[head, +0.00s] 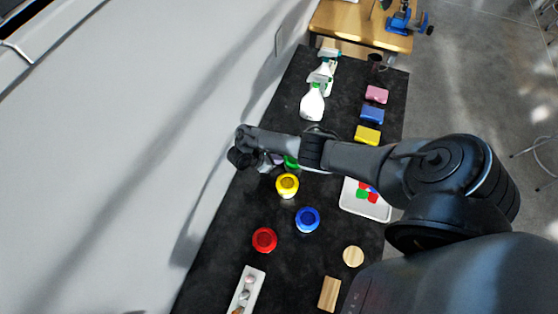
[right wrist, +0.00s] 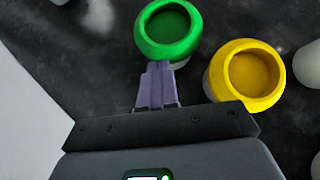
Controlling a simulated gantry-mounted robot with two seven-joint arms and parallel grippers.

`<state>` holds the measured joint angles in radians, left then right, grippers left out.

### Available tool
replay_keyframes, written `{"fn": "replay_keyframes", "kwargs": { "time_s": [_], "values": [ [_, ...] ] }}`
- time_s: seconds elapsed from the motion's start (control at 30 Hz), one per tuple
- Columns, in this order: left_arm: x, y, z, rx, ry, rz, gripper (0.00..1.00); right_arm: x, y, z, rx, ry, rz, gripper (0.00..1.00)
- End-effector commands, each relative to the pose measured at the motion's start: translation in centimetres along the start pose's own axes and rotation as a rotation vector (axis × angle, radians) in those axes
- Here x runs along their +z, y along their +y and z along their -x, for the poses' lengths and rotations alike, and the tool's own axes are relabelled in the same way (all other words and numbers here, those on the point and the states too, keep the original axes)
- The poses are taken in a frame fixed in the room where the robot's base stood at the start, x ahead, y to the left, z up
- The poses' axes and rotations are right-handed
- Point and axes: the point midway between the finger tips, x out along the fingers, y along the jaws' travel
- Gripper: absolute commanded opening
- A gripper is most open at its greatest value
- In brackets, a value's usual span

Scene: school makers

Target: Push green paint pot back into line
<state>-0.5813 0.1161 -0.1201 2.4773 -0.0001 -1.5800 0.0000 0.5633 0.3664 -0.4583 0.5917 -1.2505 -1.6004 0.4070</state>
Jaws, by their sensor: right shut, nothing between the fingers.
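The green paint pot (right wrist: 168,30) stands upright in the right wrist view. In the head view it is mostly hidden by my right arm, with a sliver of green (head: 291,163) showing. My right gripper (right wrist: 157,68) has its purple fingers shut and empty. The fingertips are at the green pot's near side; I cannot tell whether they touch it. In the head view the right gripper (head: 275,160) is beside the green pot on the wall side. The yellow pot (head: 287,184) is close to it and also shows in the right wrist view (right wrist: 247,75). My left gripper is not in view.
A blue pot (head: 307,220) and a red pot (head: 264,239) stand on the black table (head: 230,260). A white tray (head: 350,207) with coloured pieces lies to the right. Spray bottles (head: 313,103) and several sponges (head: 372,113) are farther back. A white wall borders the left.

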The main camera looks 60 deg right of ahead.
Motion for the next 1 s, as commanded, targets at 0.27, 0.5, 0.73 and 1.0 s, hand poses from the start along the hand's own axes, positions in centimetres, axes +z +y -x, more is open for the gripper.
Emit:
{"fn": "replay_keyframes", "kwargs": {
  "time_s": [0.27,0.5,0.73,1.0],
  "values": [
    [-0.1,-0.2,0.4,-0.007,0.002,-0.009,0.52,0.9,0.0,-0.6,-0.001,-0.001,-0.002,0.0],
    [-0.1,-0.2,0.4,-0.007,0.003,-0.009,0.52,0.9,0.0,-0.6,-0.001,-0.001,-0.001,0.0],
    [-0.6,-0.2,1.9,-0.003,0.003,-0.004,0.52,2.3,0.0,-1.5,0.0,-0.004,-0.001,0.0],
    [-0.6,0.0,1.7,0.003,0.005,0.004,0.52,2.1,0.0,-1.8,-0.001,0.0,-0.001,0.0]
  ]
}}
